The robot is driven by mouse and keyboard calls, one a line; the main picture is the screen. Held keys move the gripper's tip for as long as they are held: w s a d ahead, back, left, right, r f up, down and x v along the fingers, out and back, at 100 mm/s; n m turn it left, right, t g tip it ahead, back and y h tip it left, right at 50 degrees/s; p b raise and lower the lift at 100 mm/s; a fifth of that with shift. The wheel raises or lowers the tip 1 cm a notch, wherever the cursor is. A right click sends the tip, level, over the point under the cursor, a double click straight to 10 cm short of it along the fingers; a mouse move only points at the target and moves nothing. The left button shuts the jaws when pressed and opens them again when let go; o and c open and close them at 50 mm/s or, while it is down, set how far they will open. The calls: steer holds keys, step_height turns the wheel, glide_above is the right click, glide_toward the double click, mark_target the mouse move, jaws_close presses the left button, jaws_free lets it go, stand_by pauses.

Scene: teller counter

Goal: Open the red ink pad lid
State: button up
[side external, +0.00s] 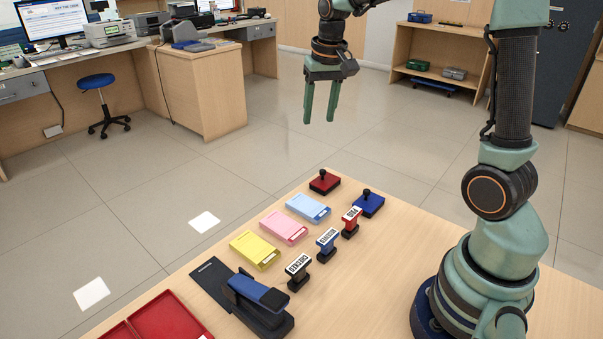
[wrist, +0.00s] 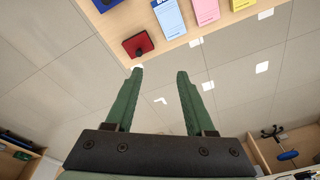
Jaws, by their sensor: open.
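The red ink pad (side external: 330,187) is a small dark-red square with a black knob on its top. It sits at the far corner of the wooden counter and looks closed. In the wrist view the red ink pad (wrist: 144,41) lies near the counter's edge, ahead of the fingertips and a little left. My gripper (side external: 320,115) is open and empty, with its two green fingers pointing down. It hangs well above the pad, apart from it. The fingers also show in the wrist view (wrist: 160,72) with nothing between them.
A blue ink pad (side external: 372,207) with a similar knob sits beside the red one. Blue (side external: 308,208), pink (side external: 284,227) and yellow (side external: 255,250) pads lie in a row. Several stamps (side external: 327,243), a stapler (side external: 258,302) and a red tray (side external: 165,320) stand nearer.

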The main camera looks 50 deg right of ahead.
mark_target(323, 170)
steer(key=w+d+f+m+g, duration=0.2)
steer(key=w+d+f+m, duration=0.15)
steer(key=d+f, duration=0.35)
steer(key=shift+n, duration=0.25)
steer(key=f, duration=1.2)
steer(key=shift+w+d+f, duration=0.15)
steer(key=shift+d+f, duration=0.05)
jaws_close()
steer(key=shift+r, duration=0.1)
stand_by(0.5)
